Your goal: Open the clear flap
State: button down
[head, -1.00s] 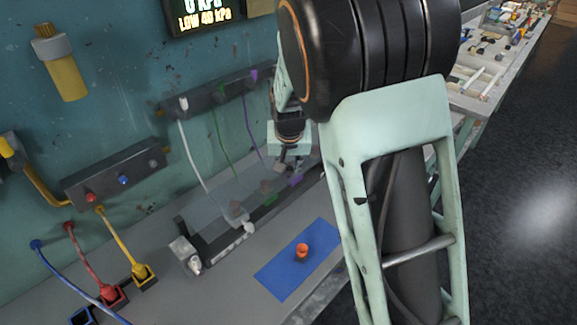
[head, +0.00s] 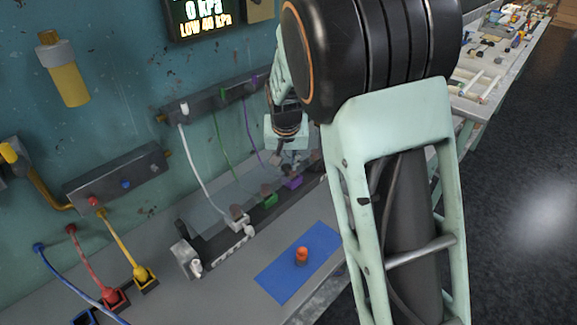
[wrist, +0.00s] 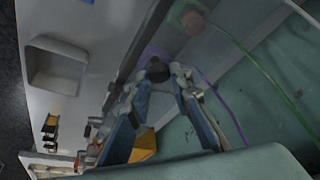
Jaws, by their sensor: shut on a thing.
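The clear flap (head: 208,213) is a see-through panel on the long dark unit on the bench, below the wall hoses. It stands tilted, lifted off the front row, with the white, green (head: 270,201) and purple (head: 294,182) blocks uncovered in front of its lower edge. My gripper (head: 291,164) is at the right end of the flap, partly hidden by my arm in the head view. In the wrist view my gripper (wrist: 158,76) has its fingertips closed on a small dark knob (wrist: 158,69) at the flap's edge. How far the flap is tilted is hard to tell.
A blue mat (head: 283,275) with an orange piece (head: 302,256) lies on the bench in front. White, green and purple hoses hang from a wall manifold (head: 205,103) close behind the flap. Yellow, red and blue hoses run to sockets at left. The bench between is clear.

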jog(key=w+a+r+p, duration=0.1)
jog(key=w+a+r, duration=0.3)
jog(key=a, duration=0.1)
jog(key=shift+r, duration=0.3)
jog(key=c, duration=2.6)
grip_release()
jog(key=shift+d+f, duration=0.1)
jog(key=shift+f, duration=0.25)
jog(key=shift+o, duration=1.4)
jog(key=shift+w+a+f, duration=0.2)
jog(key=shift+w+a, duration=0.1)
jog(key=shift+a, duration=0.05)
jog(key=shift+o, duration=1.2)
jog(key=shift+r, duration=0.1)
jog(key=o, duration=0.3)
jog(key=shift+s+d+r, duration=0.15)
jog(key=shift+d+r, duration=0.05)
jog(key=shift+d, duration=0.2)
jog(key=shift+o, duration=0.2)
jog(key=v, duration=1.1)
jog(key=shift+r, duration=0.4)
jog(key=shift+s+a, duration=0.1)
jog(key=shift+s, duration=0.05)
